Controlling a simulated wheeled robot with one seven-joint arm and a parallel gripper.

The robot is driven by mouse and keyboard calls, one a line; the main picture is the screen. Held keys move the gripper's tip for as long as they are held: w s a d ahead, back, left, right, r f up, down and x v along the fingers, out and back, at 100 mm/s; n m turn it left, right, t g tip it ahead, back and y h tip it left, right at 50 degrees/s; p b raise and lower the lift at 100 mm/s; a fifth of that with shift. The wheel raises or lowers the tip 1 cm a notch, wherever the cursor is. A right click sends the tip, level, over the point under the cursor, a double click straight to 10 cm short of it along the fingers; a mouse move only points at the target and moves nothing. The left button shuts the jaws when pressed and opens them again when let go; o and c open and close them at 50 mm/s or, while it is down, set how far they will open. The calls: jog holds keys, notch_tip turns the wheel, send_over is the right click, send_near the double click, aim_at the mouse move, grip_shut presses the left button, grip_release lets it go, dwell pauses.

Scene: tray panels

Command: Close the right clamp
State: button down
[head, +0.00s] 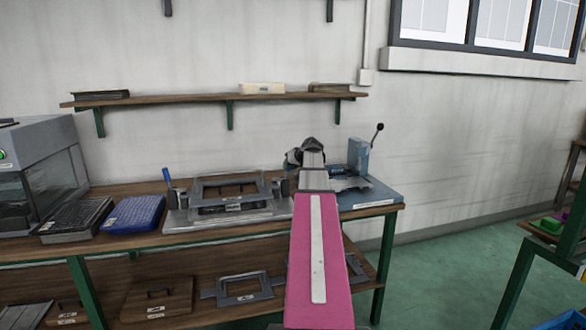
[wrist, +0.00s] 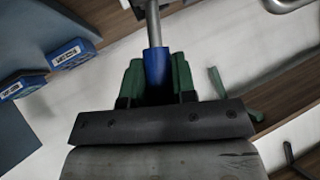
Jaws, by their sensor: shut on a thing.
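In the wrist view, my gripper (wrist: 156,82) has its two green fingers shut around a blue handle (wrist: 155,66) on a grey metal rod, the handle of the right clamp. In the head view, my arm reaches to the right side of the fixture (head: 180,222) on the bench, and its end hides the right clamp and my fingertips. A grey frame (head: 268,186) with a handle lies on the fixture. The left clamp's blue handle (head: 167,177) stands upright at the fixture's left end.
A blue press (head: 358,152) with a black-knobbed lever (head: 378,129) stands right of my arm. Left of the fixture are a blue tray (head: 134,213), a dark tray (head: 74,216) and a grey machine (head: 40,165). A wall shelf (head: 180,101) runs above the bench.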

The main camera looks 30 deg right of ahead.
jog(key=shift+w+a+r+n+g+h, duration=0.15)
jog(key=shift+a+n+g+h, duration=0.15)
jog(key=shift+a+n+h, duration=0.35)
jog(key=c, duration=0.9)
grip_release()
jog(key=shift+a, duration=0.1)
jog(key=v, duration=1)
jog(key=shift+s+a+r, duration=0.1)
jog(key=shift+s+r, duration=0.2)
